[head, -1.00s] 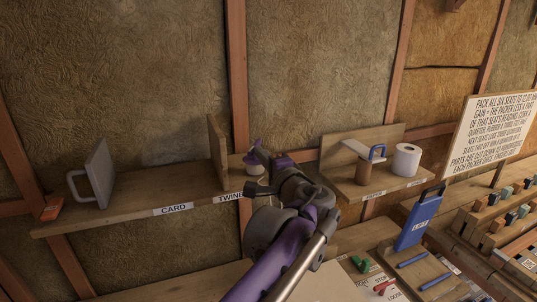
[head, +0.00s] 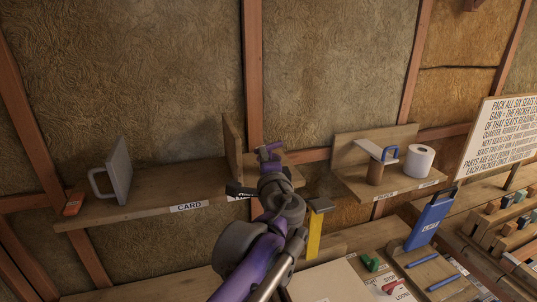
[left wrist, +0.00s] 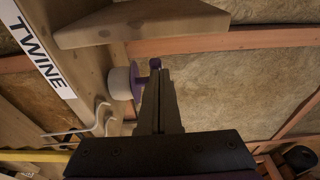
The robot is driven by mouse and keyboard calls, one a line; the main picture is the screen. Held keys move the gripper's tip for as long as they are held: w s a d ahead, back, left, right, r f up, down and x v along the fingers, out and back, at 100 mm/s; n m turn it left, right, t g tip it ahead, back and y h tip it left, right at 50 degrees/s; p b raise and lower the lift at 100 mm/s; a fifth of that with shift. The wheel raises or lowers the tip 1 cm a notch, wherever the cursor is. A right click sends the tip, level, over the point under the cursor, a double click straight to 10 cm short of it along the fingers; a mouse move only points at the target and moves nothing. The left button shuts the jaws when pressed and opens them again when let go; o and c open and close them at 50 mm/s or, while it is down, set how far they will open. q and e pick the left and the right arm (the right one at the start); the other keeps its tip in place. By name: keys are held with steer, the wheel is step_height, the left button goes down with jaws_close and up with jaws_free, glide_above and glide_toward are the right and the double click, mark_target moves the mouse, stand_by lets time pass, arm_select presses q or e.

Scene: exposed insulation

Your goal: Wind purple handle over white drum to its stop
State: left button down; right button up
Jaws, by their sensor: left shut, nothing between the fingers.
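The white drum (left wrist: 120,82) shows in the left wrist view beside the shelf's TWINE end. A purple crank part (left wrist: 137,82) is against its face, and a small purple handle piece (left wrist: 155,63) stands just beyond my fingertips. My left gripper (left wrist: 163,75) is shut and empty, with its fingers close beside the purple part; I cannot tell whether they touch. In the head view the purple handle (head: 269,148) shows above my left gripper (head: 272,166), which, with its wrist, hides most of the drum. My right gripper is not in view.
The shelf (head: 150,200) carries a grey handled block (head: 117,172), an orange item (head: 74,202) and an upright divider (head: 232,148). A second shelf (head: 400,186) holds a white roll (head: 420,160). A yellow tool (head: 314,235) hangs right of my wrist. A blue holder (head: 430,220) stands lower right.

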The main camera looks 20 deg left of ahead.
arm_select(q)
steer(key=shift+s+a+m+t+h, duration=0.2)
steer(key=shift+a+m+t+h, duration=0.25)
steer(key=shift+h, duration=0.25)
steer(key=shift+w+a, duration=0.25)
steer(key=shift+a, duration=0.1)
steer(key=shift+w+a, duration=0.1)
steer(key=shift+a, duration=0.65)
steer(key=shift+w+a, duration=0.65)
steer(key=shift+a, duration=0.3)
steer(key=shift+w+a, duration=0.15)
steer(key=v, duration=1.1)
